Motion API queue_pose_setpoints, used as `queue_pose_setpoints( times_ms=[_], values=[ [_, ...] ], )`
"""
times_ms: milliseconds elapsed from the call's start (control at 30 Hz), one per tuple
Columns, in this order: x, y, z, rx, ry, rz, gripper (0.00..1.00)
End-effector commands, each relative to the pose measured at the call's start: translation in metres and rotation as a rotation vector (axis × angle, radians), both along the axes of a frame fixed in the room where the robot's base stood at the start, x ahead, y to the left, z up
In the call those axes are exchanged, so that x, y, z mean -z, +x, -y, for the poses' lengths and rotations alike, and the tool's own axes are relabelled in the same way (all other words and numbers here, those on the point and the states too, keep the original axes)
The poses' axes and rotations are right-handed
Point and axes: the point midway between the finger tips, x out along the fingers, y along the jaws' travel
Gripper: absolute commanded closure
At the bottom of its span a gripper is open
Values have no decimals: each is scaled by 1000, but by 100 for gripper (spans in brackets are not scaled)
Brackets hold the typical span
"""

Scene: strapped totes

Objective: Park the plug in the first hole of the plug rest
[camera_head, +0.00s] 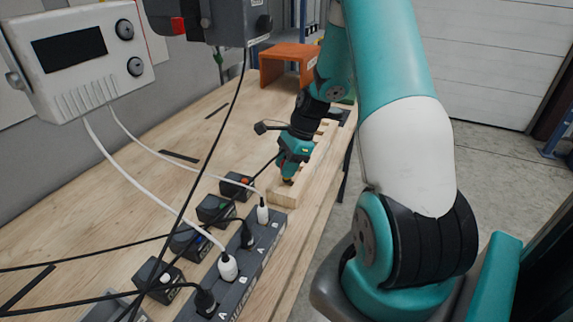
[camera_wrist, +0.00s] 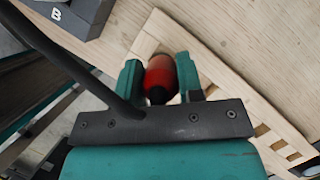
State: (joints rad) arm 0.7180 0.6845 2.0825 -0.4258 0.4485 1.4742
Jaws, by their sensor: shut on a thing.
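My gripper (camera_head: 289,172) is shut on a red plug, and in the wrist view the two teal fingers (camera_wrist: 161,80) stand on either side of this plug (camera_wrist: 160,74). The plug rest (camera_head: 283,196) is a pale wooden rail on the bench beside the power strip.
A grey power strip (camera_head: 262,258) with black and white plugs lies just left of the rest. Several small black boxes (camera_head: 213,210) and loose cables cover the left. A white meter box (camera_head: 76,55) hangs upper left. An orange stand (camera_head: 286,66) is at the back.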

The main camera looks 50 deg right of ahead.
Motion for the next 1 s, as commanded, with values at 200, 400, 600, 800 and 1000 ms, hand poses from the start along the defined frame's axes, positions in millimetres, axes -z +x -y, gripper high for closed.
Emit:
queue_pose_setpoints(
  times_ms=[200, 400, 600, 800, 1000],
  values=[
    [0, 0, 0, 0, 0, 1, 94],
    [0, 0, 0, 0, 0, 1, 94],
    [2, 0, 0, 0, 0, 0, 94],
    [7, 0, 0, -1, 0, 0, 94],
    [12, 0, 0, -1, -1, 1, 94]
  ],
)
